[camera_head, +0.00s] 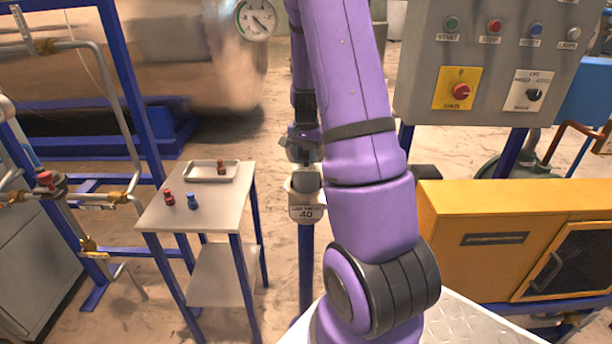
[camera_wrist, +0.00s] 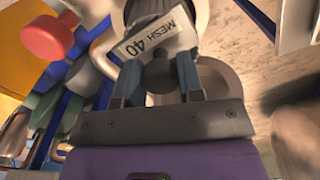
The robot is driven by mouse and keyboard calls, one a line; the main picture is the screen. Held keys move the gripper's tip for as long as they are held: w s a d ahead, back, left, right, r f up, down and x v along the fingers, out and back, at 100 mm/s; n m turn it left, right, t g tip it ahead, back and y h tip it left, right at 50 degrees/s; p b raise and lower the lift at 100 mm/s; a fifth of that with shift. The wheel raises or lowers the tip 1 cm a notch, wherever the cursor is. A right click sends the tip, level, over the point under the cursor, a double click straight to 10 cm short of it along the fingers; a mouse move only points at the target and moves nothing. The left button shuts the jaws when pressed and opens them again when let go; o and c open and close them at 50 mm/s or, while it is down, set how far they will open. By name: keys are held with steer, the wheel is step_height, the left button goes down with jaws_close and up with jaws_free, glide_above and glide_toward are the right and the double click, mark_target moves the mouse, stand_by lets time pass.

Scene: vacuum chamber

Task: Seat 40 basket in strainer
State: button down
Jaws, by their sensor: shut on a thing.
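My gripper (camera_head: 303,150) is above the strainer (camera_head: 306,213), a pale cup on a blue post with a label ending in 40. A grey cylindrical basket (camera_head: 307,180) hangs under the gripper, with its lower part hidden at the strainer's mouth. I cannot tell how deep it sits. In the wrist view my gripper (camera_wrist: 160,80) is shut on the dark knob of the basket. A white tag reading MESH 40 (camera_wrist: 155,42) stands just beyond the fingers. My purple arm hides the strainer's right side in the head view.
A small table (camera_head: 155,215) at left carries red and blue knobbed pieces and a tray (camera_head: 188,171) with a dark red piece. A control panel (camera_head: 490,60) and yellow cabinet (camera_head: 470,240) stand at right. Pipes (camera_head: 110,90) run along the left.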

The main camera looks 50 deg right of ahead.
mark_target(306, 174)
steer(key=shift+f, duration=3.55)
steer(key=c, duration=0.8)
jaws_free()
steer(key=shift+o, duration=0.2)
